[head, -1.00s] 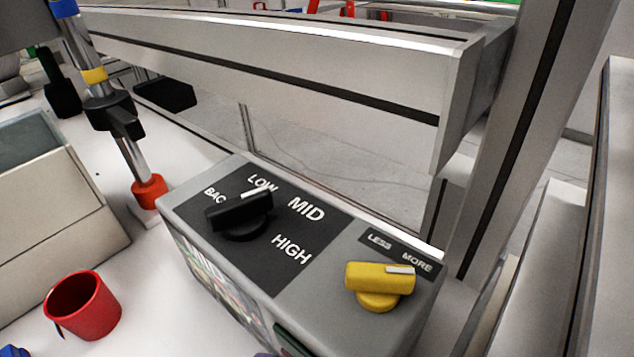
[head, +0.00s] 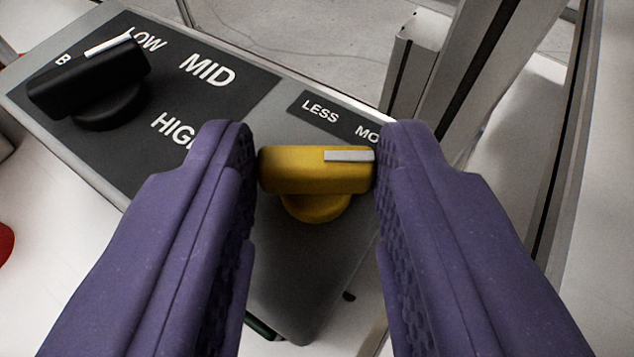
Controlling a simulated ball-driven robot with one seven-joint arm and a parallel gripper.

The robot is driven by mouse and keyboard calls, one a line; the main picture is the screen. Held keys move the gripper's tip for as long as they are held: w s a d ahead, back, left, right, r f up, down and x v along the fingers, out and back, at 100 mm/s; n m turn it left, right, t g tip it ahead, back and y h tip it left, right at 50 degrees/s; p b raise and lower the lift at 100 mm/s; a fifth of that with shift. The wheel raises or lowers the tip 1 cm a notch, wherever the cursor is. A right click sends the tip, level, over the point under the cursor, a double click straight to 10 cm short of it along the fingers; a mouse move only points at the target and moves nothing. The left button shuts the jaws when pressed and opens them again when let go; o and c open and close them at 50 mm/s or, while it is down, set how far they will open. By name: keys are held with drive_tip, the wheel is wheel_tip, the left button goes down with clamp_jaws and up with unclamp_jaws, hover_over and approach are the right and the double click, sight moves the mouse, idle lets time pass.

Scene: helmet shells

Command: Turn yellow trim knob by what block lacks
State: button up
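The yellow trim knob (head: 305,172) sits on the right end of a grey control box (head: 305,285). Its white mark is on its right end, on the MORE side; the LESS label is above it and the MORE label is partly hidden by the right finger. My gripper (head: 315,160) has its two purple fingers apart, one at each end of the knob's bar. The fingers look very close to the bar's ends, but I cannot tell whether they touch. No block can be made out in view.
A black selector knob (head: 90,80) stands on the box's dark panel at the left, its white mark near LOW. MID and HIGH are printed beside it. A grey metal post (head: 480,70) rises behind the box at the right. A red thing (head: 5,243) shows at the left edge.

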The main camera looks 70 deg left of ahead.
drive_tip(key=shift+s+a+r+m+t+h+p, duration=0.2)
drive_tip(key=shift+m+t+h+p, duration=0.1)
drive_tip(key=shift+m+t+p, duration=0.1)
drive_tip(key=shift+d+f+m+t, duration=0.1)
drive_tip(key=shift+f+m+t, duration=0.05)
drive_tip(key=shift+m+t, duration=0.15)
drive_tip(key=o, duration=1)
drive_tip(key=shift+o, duration=0.2)
drive_tip(key=shift+f, duration=0.1)
